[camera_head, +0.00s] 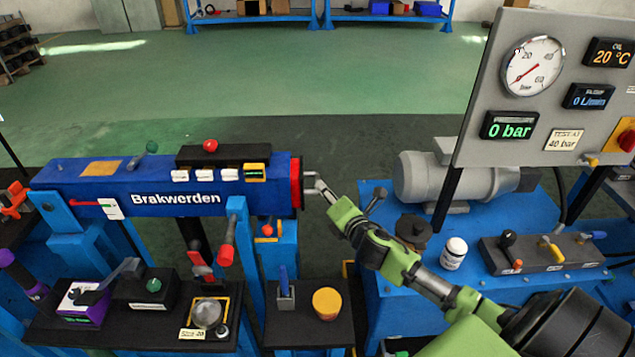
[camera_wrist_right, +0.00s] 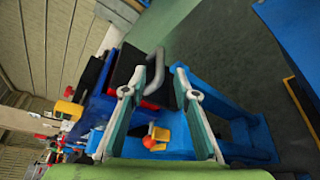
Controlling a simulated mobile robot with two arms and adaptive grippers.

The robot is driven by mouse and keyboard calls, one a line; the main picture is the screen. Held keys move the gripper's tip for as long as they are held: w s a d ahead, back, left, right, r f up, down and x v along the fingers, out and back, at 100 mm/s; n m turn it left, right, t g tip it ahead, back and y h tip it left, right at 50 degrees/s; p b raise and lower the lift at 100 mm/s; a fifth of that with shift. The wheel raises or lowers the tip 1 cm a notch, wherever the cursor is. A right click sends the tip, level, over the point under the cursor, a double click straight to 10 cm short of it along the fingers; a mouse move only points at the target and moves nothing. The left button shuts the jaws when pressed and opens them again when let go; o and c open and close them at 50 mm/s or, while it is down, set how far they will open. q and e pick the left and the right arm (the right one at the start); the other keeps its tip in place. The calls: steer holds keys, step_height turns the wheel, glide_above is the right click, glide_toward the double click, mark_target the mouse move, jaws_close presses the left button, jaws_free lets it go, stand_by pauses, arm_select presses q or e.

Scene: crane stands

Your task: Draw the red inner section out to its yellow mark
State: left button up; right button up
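The blue boom (camera_head: 215,198) lettered "Brakwerden" lies level across the left of the head view. A red end (camera_head: 296,182) shows at its right tip, with a grey handle (camera_head: 310,179) on it. No yellow mark on a drawn-out red section is visible. My right gripper (camera_head: 319,187) is at the handle. In the right wrist view, the bent grey handle (camera_wrist_right: 155,74) appears between the two spread fingers of my right gripper (camera_wrist_right: 152,88); I cannot tell whether they touch it. A little red (camera_wrist_right: 150,105) shows behind. My left gripper is out of view.
A blue bench with a motor (camera_head: 425,176), a white bottle (camera_head: 453,254) and a lever block (camera_head: 540,252) stands under my right arm. A gauge panel (camera_head: 560,120) rises behind it. A black shelf (camera_head: 150,325) with controls lies below the boom. Floor beyond is clear.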

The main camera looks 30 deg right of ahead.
mark_target(318, 180)
steer(key=x, duration=0.7)
steer(key=shift+w, duration=0.25)
jaws_close()
